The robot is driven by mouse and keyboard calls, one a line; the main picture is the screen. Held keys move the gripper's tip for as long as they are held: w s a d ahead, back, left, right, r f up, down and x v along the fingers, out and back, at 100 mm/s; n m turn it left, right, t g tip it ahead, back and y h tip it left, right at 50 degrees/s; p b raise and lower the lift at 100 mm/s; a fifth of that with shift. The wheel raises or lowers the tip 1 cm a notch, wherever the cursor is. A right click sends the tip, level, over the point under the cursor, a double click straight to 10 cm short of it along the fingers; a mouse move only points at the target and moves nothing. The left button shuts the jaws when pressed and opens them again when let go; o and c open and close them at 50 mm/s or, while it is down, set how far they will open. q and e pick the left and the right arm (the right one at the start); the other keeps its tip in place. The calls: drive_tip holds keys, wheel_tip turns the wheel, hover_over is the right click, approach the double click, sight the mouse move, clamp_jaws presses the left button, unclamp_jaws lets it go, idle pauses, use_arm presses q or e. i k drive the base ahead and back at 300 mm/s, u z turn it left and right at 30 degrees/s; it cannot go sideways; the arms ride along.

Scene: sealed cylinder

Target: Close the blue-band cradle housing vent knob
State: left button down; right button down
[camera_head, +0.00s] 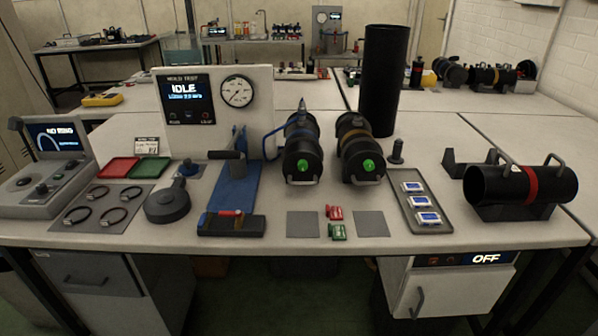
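The blue-band housing (301,143) is a black cylinder lying end-on at the middle of the table, with a blue band around its far part. A round green knob (303,165) shows on its near end face, above a grey handle. I cannot tell from this view whether the knob is open or closed. The cradle under the housing is mostly hidden. Neither of my grippers is in view.
A similar housing with an orange band (352,130) and green knob (368,165) lies close on the right. A blue stand (234,185) is to the left. A red-band cylinder (530,184) lies far right. Grey pads (303,224) and red and green clips (337,231) lie in front.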

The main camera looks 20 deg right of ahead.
sight(301, 163)
drive_tip(key=u, duration=1.65)
drive_tip(key=i, duration=0.85)
drive_tip(key=z, duration=2)
